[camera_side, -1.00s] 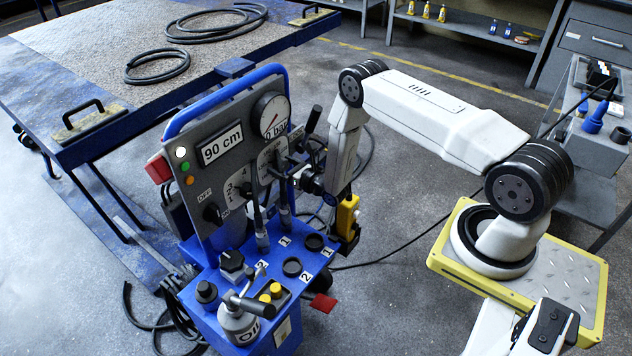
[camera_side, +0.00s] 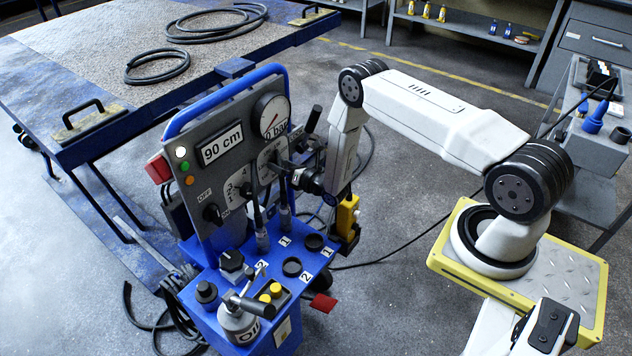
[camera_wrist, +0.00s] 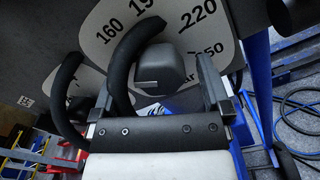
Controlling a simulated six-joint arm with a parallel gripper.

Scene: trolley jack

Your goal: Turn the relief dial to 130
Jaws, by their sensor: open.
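The relief dial is a dark grey knob (camera_wrist: 163,66) in the wrist view, in front of a pale scale plate (camera_wrist: 112,32) with 160, 220 and partly hidden numbers. 130 is not readable, and I cannot make out the knob's pointer. My gripper (camera_wrist: 155,78) is open, with one finger on each side of the knob and a gap to both sides. Whether the fingers touch it is not clear. In the side view my gripper (camera_side: 284,166) is at the right part of the grey panel (camera_side: 215,185), hiding most of the dial.
Black curved lever grips (camera_wrist: 128,62) stand close to my left finger in the wrist view. Below the panel, the blue console (camera_side: 225,285) carries knobs, an oil can (camera_side: 238,322) and upright levers (camera_side: 261,228). A pressure gauge (camera_side: 271,116) sits above the dial.

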